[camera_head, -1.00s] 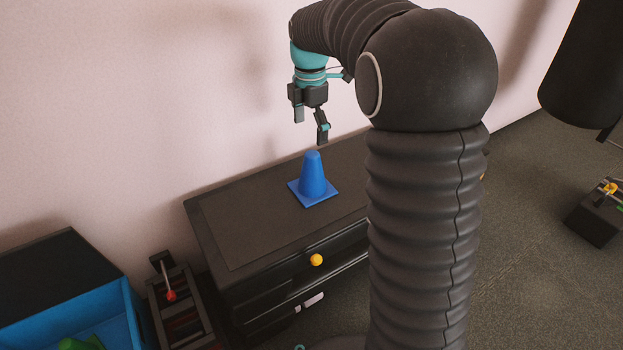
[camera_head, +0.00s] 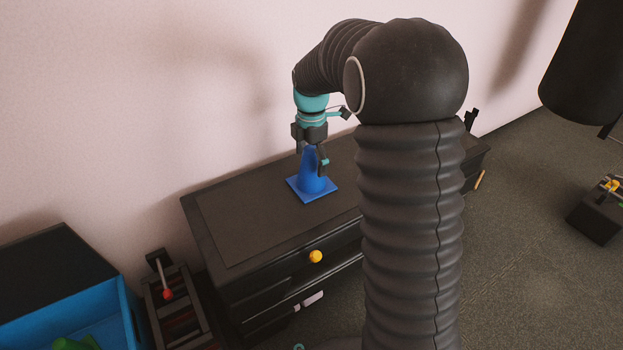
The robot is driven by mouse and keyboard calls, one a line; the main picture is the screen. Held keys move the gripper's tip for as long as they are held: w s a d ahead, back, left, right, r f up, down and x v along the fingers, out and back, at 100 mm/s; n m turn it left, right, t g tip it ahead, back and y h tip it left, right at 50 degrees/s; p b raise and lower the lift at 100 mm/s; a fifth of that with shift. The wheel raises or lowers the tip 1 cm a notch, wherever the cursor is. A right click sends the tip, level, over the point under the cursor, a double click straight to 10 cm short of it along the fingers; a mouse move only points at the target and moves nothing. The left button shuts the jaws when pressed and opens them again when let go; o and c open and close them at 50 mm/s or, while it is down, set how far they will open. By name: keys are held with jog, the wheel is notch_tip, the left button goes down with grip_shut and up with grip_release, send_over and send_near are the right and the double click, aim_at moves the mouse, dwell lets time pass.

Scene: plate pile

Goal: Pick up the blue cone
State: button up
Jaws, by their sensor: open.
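The blue cone (camera_head: 312,183) stands upright on its square base on top of the dark cabinet (camera_head: 237,227). My gripper (camera_head: 313,162) points down over the cone with its fingers open. One finger is at the left of the cone's upper part and the other is in front of it at the right. The cone's tip is hidden behind or between the fingers. I cannot tell whether either finger touches it.
The cabinet has a yellow knob (camera_head: 315,257) on its front. A blue bin (camera_head: 115,310) with a green thing inside is at the lower left, beside a dark device with a red-knobbed lever (camera_head: 168,294). The wall is close behind. The cabinet top around the cone is clear.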

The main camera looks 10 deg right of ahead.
notch_tip(320, 180, down, 2)
jog(key=c, duration=1.4)
jog(key=shift+r, duration=0.15)
